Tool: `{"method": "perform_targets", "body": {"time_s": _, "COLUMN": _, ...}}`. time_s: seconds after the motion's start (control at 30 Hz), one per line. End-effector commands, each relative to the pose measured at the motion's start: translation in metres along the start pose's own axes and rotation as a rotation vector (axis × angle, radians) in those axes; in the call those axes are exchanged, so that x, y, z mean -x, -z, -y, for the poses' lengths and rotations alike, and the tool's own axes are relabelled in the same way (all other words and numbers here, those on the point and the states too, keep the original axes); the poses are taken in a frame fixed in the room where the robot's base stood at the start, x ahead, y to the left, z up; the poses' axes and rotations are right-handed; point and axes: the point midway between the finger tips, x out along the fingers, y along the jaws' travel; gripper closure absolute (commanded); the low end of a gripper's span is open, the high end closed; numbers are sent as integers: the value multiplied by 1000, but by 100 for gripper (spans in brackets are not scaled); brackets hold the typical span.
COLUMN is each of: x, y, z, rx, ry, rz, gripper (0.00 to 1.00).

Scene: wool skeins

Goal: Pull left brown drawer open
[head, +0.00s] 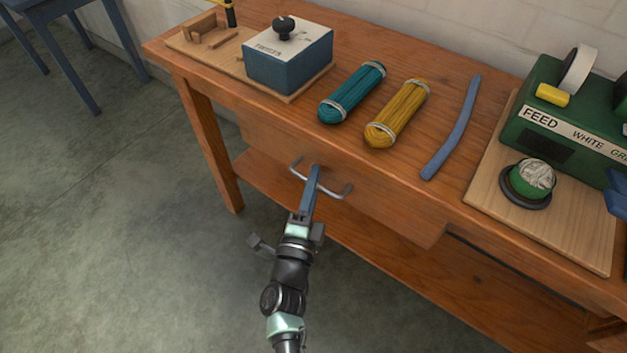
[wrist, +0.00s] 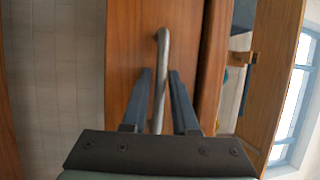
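The brown drawer (head: 382,197) is set under the table top and carries a grey metal bar handle (head: 343,194). Whether its front stands slightly proud of the table, I cannot tell. My gripper (head: 314,172) is at the handle, its blue fingers crossing the bar. In the wrist view, the handle (wrist: 162,55) runs between the two fingers of my gripper (wrist: 160,76), with narrow gaps showing on both sides. The fingers look open around the bar, not pressed on it.
On the wooden table (head: 265,20) are a blue box (head: 290,65), a teal skein (head: 352,92), a yellow skein (head: 397,114), a blue strip (head: 455,130) and a green feed machine (head: 560,125). A lower shelf (head: 480,290) runs beneath. The floor in front is clear.

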Motion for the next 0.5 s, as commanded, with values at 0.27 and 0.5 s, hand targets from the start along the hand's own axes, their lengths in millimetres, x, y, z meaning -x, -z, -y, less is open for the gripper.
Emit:
{"method": "perform_targets", "body": {"time_s": 0.27, "x": 0, "y": 0, "z": 0, "rx": 0, "ry": 0, "rz": 0, "gripper": 100}}
{"method": "perform_targets", "body": {"time_s": 0.5, "x": 1, "y": 0, "z": 0, "rx": 0, "ry": 0, "rz": 1, "gripper": 100}}
